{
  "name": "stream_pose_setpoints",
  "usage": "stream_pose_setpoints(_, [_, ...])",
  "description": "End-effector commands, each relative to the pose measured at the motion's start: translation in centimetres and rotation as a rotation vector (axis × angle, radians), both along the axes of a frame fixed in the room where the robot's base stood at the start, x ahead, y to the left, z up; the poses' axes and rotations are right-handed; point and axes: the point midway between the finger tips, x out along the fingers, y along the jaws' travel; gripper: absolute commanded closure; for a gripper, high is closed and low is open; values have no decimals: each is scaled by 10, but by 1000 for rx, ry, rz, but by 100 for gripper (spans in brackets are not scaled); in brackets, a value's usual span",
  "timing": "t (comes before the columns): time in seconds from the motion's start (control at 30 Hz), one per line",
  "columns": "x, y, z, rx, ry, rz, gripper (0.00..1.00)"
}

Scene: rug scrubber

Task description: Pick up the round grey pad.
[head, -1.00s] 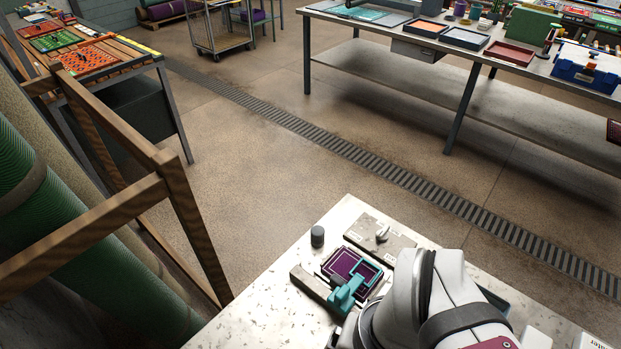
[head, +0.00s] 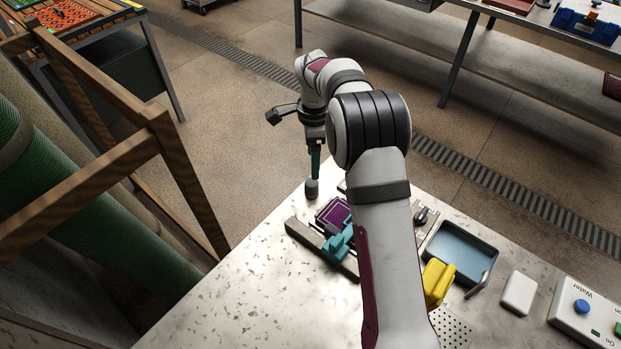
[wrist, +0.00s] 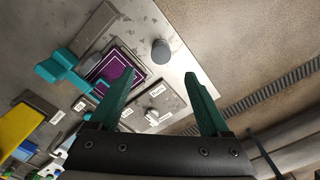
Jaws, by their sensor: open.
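The round grey pad (head: 312,188) is a small dark grey cylinder standing near the far corner of the metal table. In the wrist view the pad (wrist: 161,51) lies ahead of and between the open fingers, apart from both. My gripper (wrist: 160,95) has two green fingers spread wide with nothing between them. In the head view my gripper (head: 315,165) points down just above the pad; whether it touches cannot be told there.
A blue-grey tray (head: 461,250), yellow scrubber-like object (head: 437,281) and white block (head: 518,292) are to the right. The table's front left is clear.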

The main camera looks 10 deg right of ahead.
Motion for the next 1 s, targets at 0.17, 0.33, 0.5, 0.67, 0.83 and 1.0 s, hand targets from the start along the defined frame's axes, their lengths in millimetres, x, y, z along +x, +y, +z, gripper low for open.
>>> stream_pose_setpoints(0.17, [0, 0, -39, 1, 2, 1, 19])
stream_pose_setpoints(0.33, [0, 2, -64, 0, 3, 2, 19])
stream_pose_setpoints(0.5, [1, 4, -94, 0, 0, 2, 19])
stream_pose_setpoints(0.67, [1, 4, -99, 1, -1, 1, 19])
stream_pose_setpoints(0.83, [1, 4, -99, 1, -1, 1, 32])
stream_pose_setpoints(1.0, [1, 4, -99, 1, -1, 1, 63])
